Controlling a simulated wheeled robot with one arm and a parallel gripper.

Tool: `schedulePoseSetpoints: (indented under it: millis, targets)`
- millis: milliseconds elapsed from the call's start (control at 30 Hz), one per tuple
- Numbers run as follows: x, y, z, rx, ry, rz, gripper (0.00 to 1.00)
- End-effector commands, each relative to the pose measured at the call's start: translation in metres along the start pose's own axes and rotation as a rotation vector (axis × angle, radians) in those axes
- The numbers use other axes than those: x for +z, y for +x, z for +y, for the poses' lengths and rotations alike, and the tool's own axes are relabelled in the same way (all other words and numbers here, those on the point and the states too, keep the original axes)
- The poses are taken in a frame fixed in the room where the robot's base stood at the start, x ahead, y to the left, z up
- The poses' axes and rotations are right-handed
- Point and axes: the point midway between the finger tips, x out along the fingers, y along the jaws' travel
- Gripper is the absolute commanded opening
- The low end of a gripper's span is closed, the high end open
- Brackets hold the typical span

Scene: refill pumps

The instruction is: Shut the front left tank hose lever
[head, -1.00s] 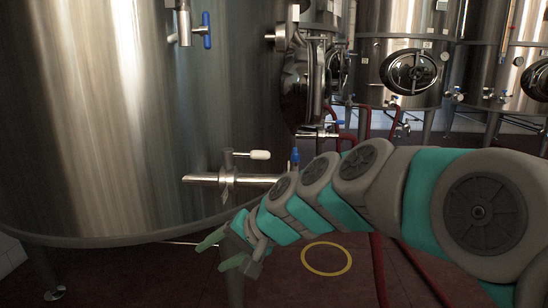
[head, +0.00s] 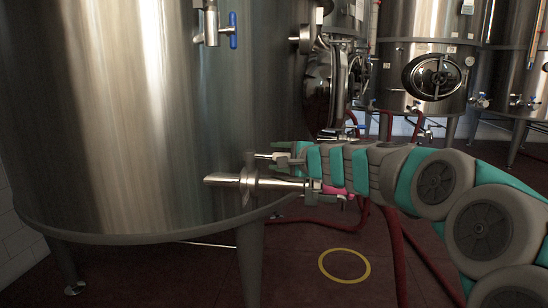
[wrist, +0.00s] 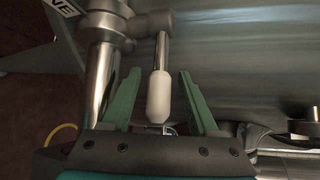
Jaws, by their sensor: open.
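The tank hose lever has a metal stem (head: 263,156) and a white rounded handle (wrist: 159,95). It sticks out from the valve on the metal outlet pipe (head: 224,180), low on the large near tank (head: 120,110). In the wrist view the handle lies between the two green fingers of my open gripper (wrist: 158,78), with a gap on each side. In the head view my gripper (head: 281,157) is at the lever from the right and hides most of the handle. The lever points right there, roughly along the pipe.
A blue-handled valve (head: 232,30) sits higher on the same tank. A pink-red piece (head: 335,191) shows just below my wrist. Red hoses (head: 394,240) run over the dark floor at right. A yellow ring (head: 344,265) marks clear floor. More tanks (head: 425,75) stand behind.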

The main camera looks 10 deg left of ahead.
Motion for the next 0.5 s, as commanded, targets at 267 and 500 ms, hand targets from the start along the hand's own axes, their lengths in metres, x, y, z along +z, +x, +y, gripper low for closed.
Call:
schedulePoseSetpoints:
  millis: [267, 500]
  targets:
    - [0.000, 0.020, 0.002, 0.003, 0.000, -0.001, 0.60]
    - [0.000, 0.021, 0.001, 0.002, 0.000, -0.001, 0.60]
